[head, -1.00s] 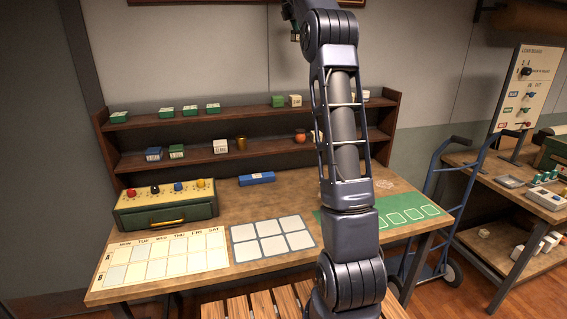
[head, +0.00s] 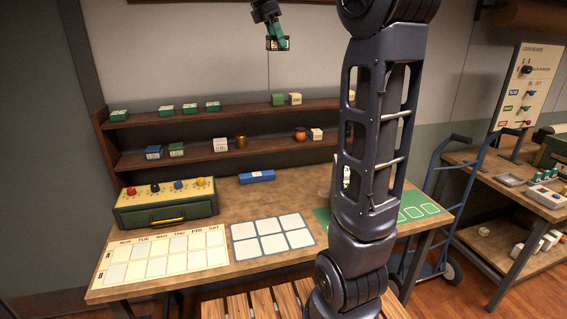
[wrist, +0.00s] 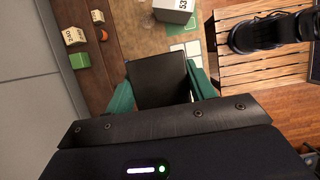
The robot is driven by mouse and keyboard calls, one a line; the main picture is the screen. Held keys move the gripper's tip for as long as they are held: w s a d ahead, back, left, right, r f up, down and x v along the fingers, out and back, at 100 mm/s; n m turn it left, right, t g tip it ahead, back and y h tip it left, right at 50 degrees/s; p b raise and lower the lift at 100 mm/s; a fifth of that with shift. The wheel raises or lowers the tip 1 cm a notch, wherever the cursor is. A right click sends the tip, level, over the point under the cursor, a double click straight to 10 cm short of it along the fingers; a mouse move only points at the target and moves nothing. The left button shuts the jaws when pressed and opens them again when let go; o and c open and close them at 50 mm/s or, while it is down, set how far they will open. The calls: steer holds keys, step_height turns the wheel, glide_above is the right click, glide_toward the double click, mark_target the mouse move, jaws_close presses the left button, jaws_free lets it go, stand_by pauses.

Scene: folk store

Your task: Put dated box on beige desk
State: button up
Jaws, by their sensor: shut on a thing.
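My gripper (head: 277,38) is high in front of the back wall in the head view, above the upper shelf. Its green fingers are shut on a small dark box (head: 284,45) with a pale label on the side. In the wrist view the box (wrist: 158,78) shows a plain dark face between the fingers (wrist: 160,88); I cannot read a date on it. The tan wooden desk (head: 300,203) stands below, clear of the box. A white box marked 53 (wrist: 174,9) shows in the wrist view.
A two-tier shelf (head: 200,155) with several small boxes and pots stands along the desk's back. A calendar mat (head: 160,258), grey mat (head: 272,238), green mat (head: 412,220), blue box (head: 257,177) and knobbed drawer unit (head: 165,203) are on the desk. Bare wood lies between them.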

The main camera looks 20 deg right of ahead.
steer(key=f, duration=4.1)
steer(key=s+f, duration=0.1)
steer(key=f, duration=2)
steer(key=shift+a, duration=0.15)
steer(key=shift+f, duration=0.2)
steer(key=o, duration=1)
steer(key=v, duration=1.2)
steer(key=s+d+r+m, duration=0.4)
steer(key=s+r+m, duration=0.1)
steer(key=r, duration=0.4)
steer(key=s+d+r+m+t+y, duration=0.1)
steer(key=s+r+m, duration=0.3)
steer(key=s, duration=0.2)
steer(key=s+d+r+m+t+y, duration=0.2)
steer(key=s+r+m, duration=0.2)
steer(key=s, duration=0.2)
steer(key=s+d+r+m+t+y, duration=0.1)
steer(key=s+r+m, duration=0.3)
steer(key=s+m, duration=0.1)
steer(key=shift+s+d+r+t, duration=0.1)
steer(key=shift+s+t, duration=0.05)
steer(key=shift+s, duration=0.25)
steer(key=shift+s+d+r+t, duration=0.15)
steer(key=shift+s, duration=0.25)
